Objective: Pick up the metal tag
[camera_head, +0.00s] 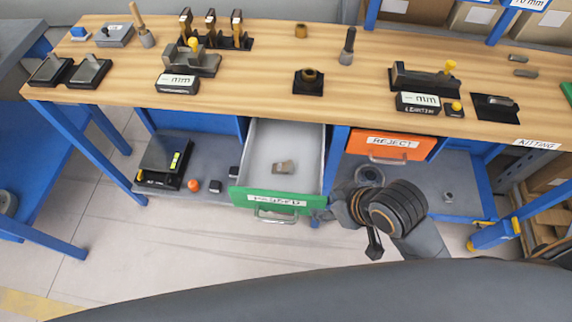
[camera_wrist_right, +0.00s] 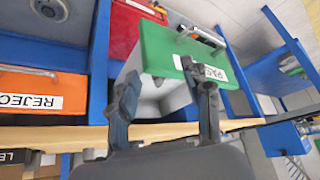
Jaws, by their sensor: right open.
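A small grey-brown block-like piece (camera_head: 283,167) lies in the open green-fronted drawer (camera_head: 270,198); I cannot tell whether it is the metal tag. Small flat metal pieces lie at the right of the bench, one near the back (camera_head: 525,73) and one on a dark mat (camera_head: 495,99). My right gripper (camera_head: 346,232) is open and empty, just right of the drawer's front corner. In the right wrist view its two fingers (camera_wrist_right: 166,88) stand apart before the green drawer front (camera_wrist_right: 165,50). The drawer's inside is mostly hidden there. My left gripper is not in view.
The wooden bench (camera_head: 265,82) carries several fixtures, stamps and gauges. An orange REJECT drawer (camera_head: 392,146) is right of the open drawer. A scale (camera_head: 163,162) stands on the lower shelf at left. The floor (camera_head: 180,245) in front is clear.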

